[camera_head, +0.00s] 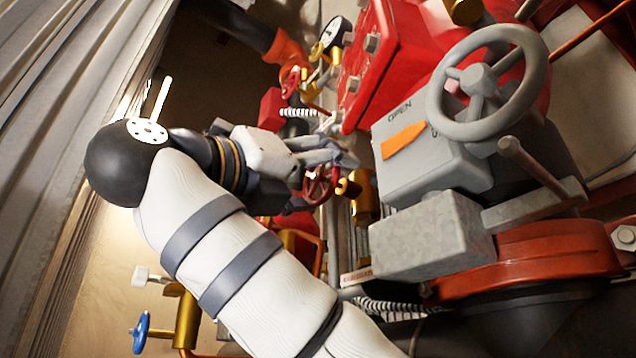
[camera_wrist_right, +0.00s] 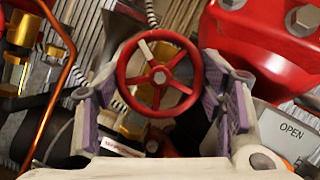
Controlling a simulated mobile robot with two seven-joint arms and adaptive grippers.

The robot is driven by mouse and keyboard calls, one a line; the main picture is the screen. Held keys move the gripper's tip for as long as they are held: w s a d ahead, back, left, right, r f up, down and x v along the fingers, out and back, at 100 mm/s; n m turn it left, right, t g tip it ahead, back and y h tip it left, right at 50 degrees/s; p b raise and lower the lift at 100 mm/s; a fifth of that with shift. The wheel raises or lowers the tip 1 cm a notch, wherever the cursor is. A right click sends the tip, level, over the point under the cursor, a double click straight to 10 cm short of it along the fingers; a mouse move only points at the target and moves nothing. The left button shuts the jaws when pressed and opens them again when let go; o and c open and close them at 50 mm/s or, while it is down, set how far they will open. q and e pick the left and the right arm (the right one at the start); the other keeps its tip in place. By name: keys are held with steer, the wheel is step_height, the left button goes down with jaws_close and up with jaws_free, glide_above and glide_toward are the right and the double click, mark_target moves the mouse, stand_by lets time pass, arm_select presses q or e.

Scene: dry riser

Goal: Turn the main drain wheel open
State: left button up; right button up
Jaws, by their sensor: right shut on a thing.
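A small red spoked handwheel (camera_head: 319,186) sits at the middle of the head view, beside a brass fitting (camera_head: 349,188). It also shows in the wrist view (camera_wrist_right: 159,77), face-on, with a pale mark on one upper spoke. My right gripper (camera_head: 326,160) is at this wheel and shut on it. In the wrist view the purple-padded fingers (camera_wrist_right: 162,92) stand at the left and right of the rim. The exact contact at the rim is partly hidden. My left gripper is not in view.
A large grey handwheel (camera_head: 437,97) and a grey box marked OPEN (camera_head: 422,165) stand close on the right. A red flanged housing (camera_head: 400,60) is above. A blue wheel (camera_head: 141,333) is low left. A corrugated wall (camera_head: 60,120) borders the left.

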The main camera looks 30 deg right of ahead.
steer(key=n+t+y, duration=0.1)
steer(key=n, duration=0.2)
steer(key=n+t+y, duration=0.1)
steer(key=n, duration=0.3)
steer(key=shift+s+r, duration=0.1)
steer(key=n+y, duration=0.1)
steer(key=n, duration=0.1)
steer(key=n+y, duration=0.1)
steer(key=n, duration=0.2)
steer(key=shift+s+r+t, duration=0.1)
steer(key=shift+r+t, duration=0.05)
steer(key=shift+t, duration=0.25)
steer(key=shift+n, duration=0.5)
steer(key=o, duration=1.2)
steer(key=shift+d, duration=0.1)
steer(key=shift+c, duration=0.2)
steer(key=v, duration=0.7)
steer(key=shift+a, duration=0.2)
